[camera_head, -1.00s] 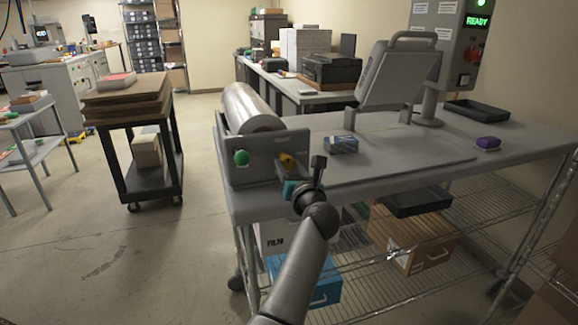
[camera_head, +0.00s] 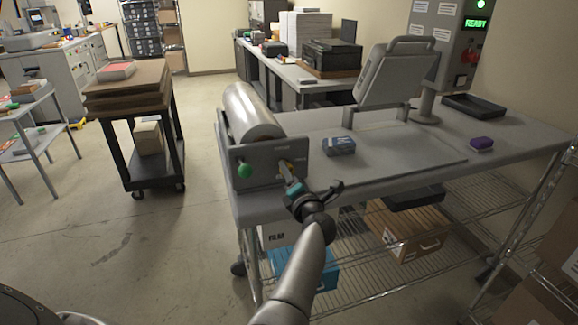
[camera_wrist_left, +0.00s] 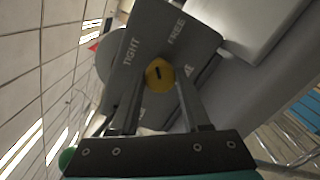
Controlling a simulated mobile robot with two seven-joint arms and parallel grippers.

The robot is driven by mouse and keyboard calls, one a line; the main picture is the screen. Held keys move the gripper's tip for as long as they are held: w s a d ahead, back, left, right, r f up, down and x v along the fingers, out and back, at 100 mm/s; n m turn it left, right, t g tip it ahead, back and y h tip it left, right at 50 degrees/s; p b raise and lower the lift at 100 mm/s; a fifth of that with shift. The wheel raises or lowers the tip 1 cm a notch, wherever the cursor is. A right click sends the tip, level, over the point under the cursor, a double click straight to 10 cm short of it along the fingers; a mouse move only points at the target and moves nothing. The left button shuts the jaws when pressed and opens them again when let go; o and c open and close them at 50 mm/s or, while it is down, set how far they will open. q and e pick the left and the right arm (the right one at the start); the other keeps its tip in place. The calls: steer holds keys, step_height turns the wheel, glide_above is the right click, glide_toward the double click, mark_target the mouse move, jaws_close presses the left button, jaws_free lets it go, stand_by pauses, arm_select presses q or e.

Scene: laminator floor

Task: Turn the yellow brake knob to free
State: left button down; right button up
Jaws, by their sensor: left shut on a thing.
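The yellow brake knob (camera_wrist_left: 158,75) sits on the grey end panel (camera_head: 262,150) of the film roll unit at the table's near left corner. In the left wrist view it lies between my two fingertips, with a short dark mark on its face. The words TIGHT and FREE stand on the panel beyond it. My left gripper (camera_wrist_left: 160,88) is shut on the knob. In the head view my left gripper (camera_head: 287,170) reaches the panel from the front and hides most of the knob. My right gripper is in neither view.
A green knob (camera_head: 244,171) sits left on the same panel, below the film roll (camera_head: 250,115). A dark cart (camera_head: 150,150) stands left, with open floor between.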

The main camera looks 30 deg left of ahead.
arm_select(q)
steer(key=m+p, duration=0.2)
steer(key=m, duration=0.1)
steer(key=shift+r+m, duration=0.15)
steer(key=shift+m, duration=0.15)
steer(key=m+p, duration=0.2)
steer(key=m, duration=0.1)
steer(key=shift+w+m, duration=0.1)
steer(key=shift+m, duration=0.6)
steer(key=shift+c, duration=1.8)
jaws_free()
steer(key=shift+d, duration=0.1)
